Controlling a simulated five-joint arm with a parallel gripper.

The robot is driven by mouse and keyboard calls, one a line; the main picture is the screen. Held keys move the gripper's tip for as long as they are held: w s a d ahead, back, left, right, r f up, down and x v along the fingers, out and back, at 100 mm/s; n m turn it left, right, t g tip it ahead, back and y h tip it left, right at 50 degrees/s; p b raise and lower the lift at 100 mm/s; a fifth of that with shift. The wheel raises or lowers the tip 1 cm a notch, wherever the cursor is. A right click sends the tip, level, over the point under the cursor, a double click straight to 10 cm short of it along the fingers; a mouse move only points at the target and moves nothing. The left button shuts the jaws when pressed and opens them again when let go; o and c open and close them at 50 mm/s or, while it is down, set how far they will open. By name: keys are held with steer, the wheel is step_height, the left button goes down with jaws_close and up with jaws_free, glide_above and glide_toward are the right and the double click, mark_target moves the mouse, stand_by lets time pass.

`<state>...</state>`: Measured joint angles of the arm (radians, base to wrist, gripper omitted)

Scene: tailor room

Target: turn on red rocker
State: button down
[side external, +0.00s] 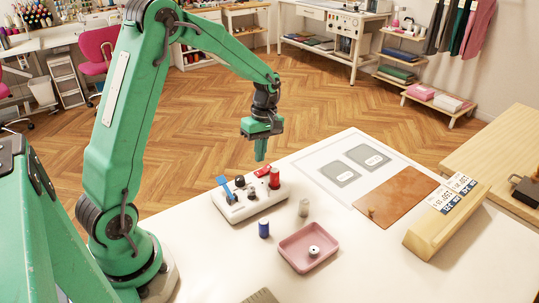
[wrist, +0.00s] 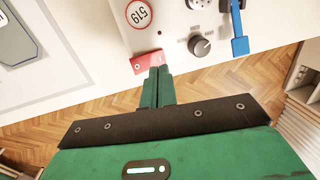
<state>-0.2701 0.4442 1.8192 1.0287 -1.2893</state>
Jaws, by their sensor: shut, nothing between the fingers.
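A white control box (side external: 240,209) stands on the white table. It has a red rocker (side external: 262,171) on its far edge, which shows in the wrist view (wrist: 140,64) right beside my fingertips. My gripper (side external: 261,159) points down over the rocker's end of the box, its green fingers closed together and empty. In the wrist view the fingertips (wrist: 159,69) overlap the rocker's right part. I cannot tell whether they touch it, and the rocker's on or off position is unclear.
A blue spool (side external: 264,229), a beige spool (side external: 304,208) and a pink tray (side external: 295,262) stand in front. A brown sheet (side external: 397,196) lies right.

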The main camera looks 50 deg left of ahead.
mark_target(256, 174)
step_height(256, 174, up, 11)
steer(key=s, duration=0.1)
steer(key=shift+s+f, duration=0.2)
steer(key=shift+s, duration=0.15)
stand_by(0.3)
steer(key=s+d+r+m+t, duration=0.2)
steer(key=s+d+m, duration=0.3)
steer(key=s+m, duration=0.3)
steer(key=s+d+r+m+t, duration=0.3)
steer(key=s+d+m+t, duration=0.2)
steer(key=s+m, duration=0.3)
steer(key=shift+s+d+m, duration=0.3)
steer(key=shift+d+m, duration=0.35)
steer(key=shift+m, duration=0.25)
steer(key=shift+r, duration=0.1)
